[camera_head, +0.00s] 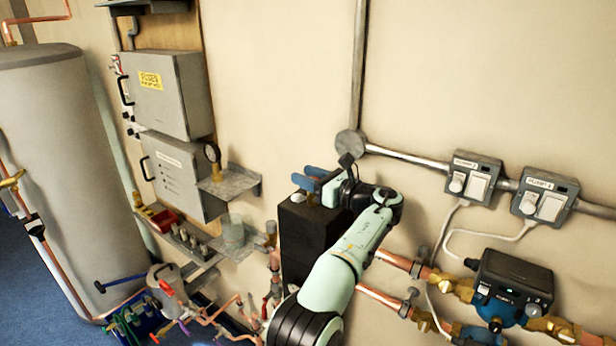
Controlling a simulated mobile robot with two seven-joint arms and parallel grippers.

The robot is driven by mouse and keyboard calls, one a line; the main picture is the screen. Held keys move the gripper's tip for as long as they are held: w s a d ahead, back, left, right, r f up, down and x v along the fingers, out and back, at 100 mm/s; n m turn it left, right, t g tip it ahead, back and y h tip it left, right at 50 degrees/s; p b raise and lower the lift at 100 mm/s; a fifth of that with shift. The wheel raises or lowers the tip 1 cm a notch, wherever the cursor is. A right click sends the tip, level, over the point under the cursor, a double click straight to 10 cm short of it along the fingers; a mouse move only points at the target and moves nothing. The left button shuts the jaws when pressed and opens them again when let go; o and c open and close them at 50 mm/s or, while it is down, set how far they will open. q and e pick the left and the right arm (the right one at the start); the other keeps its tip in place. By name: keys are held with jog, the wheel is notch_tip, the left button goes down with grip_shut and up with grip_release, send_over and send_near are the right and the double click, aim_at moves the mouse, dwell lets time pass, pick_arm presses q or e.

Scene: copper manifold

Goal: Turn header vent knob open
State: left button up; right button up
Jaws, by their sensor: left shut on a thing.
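My left gripper (308,181), with blue fingers, is at the top of a tall black box (305,235) near the wall. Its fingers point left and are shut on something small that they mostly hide. I take it to be the header vent knob, but its shape and how far it is turned cannot be made out. A small pale round part (297,198) shows on the box top just below the fingers. My pale green left arm reaches up from the bottom middle and covers the box's right side. My right gripper is not in view.
Copper pipes with brass valves run below and right of the box, with a black-and-blue pump (513,285) at lower right. Two grey switch boxes (474,178) hang on the wall. A steel shelf (230,181) with a gauge (212,155) is at left.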

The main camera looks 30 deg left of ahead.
pick_arm(q)
jog(key=shift+f, duration=0.1)
jog(key=o, duration=1)
jog(key=shift+c, duration=0.2)
jog(key=shift+d, duration=0.1)
jog(key=s+d, duration=0.1)
jog(key=d, duration=1.2)
jog(key=shift+s+d, duration=0.15)
jog(key=shift+s, duration=0.25)
